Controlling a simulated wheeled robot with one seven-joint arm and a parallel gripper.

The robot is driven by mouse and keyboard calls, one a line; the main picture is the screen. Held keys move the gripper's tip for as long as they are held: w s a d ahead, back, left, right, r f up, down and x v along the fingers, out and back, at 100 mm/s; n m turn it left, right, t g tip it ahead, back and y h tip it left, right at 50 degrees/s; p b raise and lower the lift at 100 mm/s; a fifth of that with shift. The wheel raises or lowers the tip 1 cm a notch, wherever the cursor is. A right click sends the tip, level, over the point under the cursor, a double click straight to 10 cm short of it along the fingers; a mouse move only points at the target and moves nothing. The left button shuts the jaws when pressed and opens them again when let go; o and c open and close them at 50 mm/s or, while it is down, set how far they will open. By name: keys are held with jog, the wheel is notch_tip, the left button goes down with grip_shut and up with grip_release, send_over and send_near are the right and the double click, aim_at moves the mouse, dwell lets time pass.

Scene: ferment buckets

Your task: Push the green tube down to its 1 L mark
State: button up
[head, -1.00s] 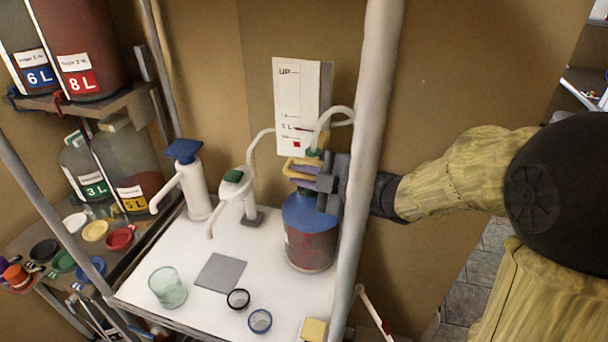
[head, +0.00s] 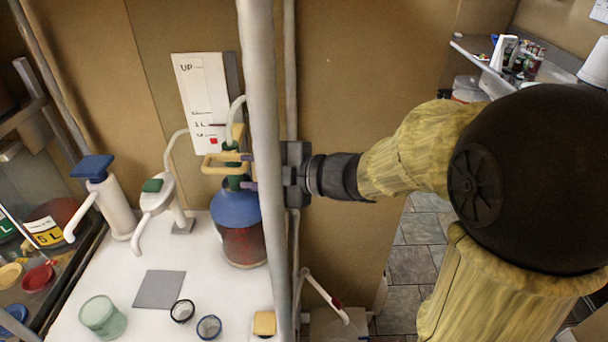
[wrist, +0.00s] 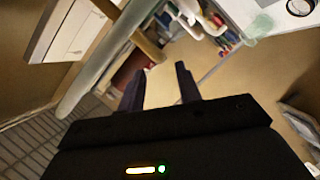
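A bottle (head: 243,246) with dark red liquid and a blue shoulder stands on the white bench top. A green tube (head: 234,181) rises from its neck through a yellow handle frame (head: 222,163), with a pale hose curving from the top. Behind it, a white scale card (head: 203,105) reads UP at the top and 1 L lower down, with a red square near its foot. My gripper (head: 248,171) is right of the tube, partly hidden by a white post. Its purple fingers are apart, one above the other. In the wrist view the gripper (wrist: 160,84) is open, with nothing visibly held.
The white post (head: 262,120) stands in front of my gripper. Left on the bench are a white pump with a green cap (head: 153,187) and one with a blue cap (head: 93,166). A grey pad (head: 159,289), a green glass (head: 102,317) and small rings lie in front.

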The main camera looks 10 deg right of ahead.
jog(key=b+v, duration=0.1)
jog(key=v, duration=0.9)
jog(key=shift+d, duration=0.25)
jog(key=shift+f, duration=0.1)
jog(key=w+d+f+m+t+h, duration=0.5)
jog(key=w+d+f+m+h, duration=0.5)
jog(key=m, duration=0.5)
jog(key=s+a+f+m+g+h, duration=0.1)
jog(key=s+f+m+g, duration=0.3)
jog(key=s+f, duration=0.2)
jog(key=s+f+m+g+h, duration=0.2)
jog(key=s+f+m+g, duration=0.3)
jog(key=s, duration=0.5)
jog(key=shift+a+f+g+h, duration=0.3)
jog(key=shift+a+f, duration=0.05)
jog(key=shift+f, duration=0.35)
